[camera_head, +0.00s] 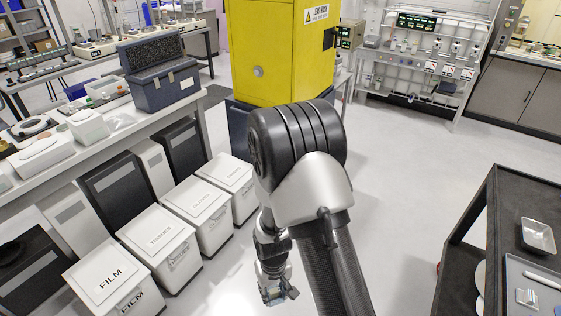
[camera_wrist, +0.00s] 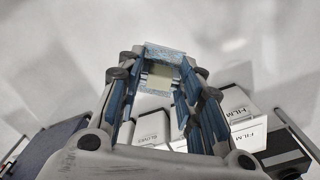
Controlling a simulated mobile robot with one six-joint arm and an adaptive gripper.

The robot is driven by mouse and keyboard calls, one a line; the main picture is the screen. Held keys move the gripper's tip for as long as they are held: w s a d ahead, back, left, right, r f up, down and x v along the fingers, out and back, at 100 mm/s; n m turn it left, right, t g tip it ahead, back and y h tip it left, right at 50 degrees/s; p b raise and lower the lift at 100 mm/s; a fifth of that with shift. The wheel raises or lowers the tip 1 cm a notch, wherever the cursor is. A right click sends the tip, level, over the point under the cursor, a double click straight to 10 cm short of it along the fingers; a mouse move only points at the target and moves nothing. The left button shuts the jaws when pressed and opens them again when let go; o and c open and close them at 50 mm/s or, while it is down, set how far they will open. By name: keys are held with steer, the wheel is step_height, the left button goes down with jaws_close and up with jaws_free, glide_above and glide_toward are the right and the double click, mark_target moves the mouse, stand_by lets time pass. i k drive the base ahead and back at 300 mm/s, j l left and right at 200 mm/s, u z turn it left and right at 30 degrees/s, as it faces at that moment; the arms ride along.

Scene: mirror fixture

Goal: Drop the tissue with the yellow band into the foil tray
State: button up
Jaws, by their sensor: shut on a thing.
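My gripper (camera_head: 277,292) hangs above the floor at the lower middle of the head view, beside the row of white bins. In the wrist view my gripper (camera_wrist: 163,72) is shut on a small pale-blue speckled packet with a pale yellow middle, the tissue with the yellow band (camera_wrist: 159,82). The tissue sits between the fingertips, its sides partly hidden by them. The foil tray (camera_head: 537,236), silver and shallow, stands on the dark cart at the far right, well away from my gripper. It looks empty.
The dark cart (camera_head: 490,205) also carries a grey tray (camera_head: 540,300) with small items, just in front of the foil tray. White labelled bins, including TISSUES (camera_head: 160,238) and FILM (camera_head: 112,284), line the left bench. A yellow cabinet (camera_head: 280,55) stands behind. Floor between bins and cart is clear.

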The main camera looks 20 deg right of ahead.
mark_target(532, 237)
steer(key=i+l+z, duration=0.1)
steer(key=z, duration=0.3)
steer(key=i+z, duration=0.55)
steer(key=z, duration=0.25)
steer(key=i+j+z, duration=0.1)
steer(key=i+z, duration=0.15)
steer(key=z, duration=0.15)
steer(key=i+j+z, duration=0.15)
steer(key=z, duration=0.3)
steer(key=i+z, duration=0.25)
steer(key=z, duration=0.15)
steer(key=i+j+z, duration=0.15)
steer(key=i+z, duration=0.2)
steer(key=i+j+z, duration=0.15)
steer(key=z, duration=0.25)
steer(key=i+j+z, duration=0.25)
steer(key=z, duration=0.15)
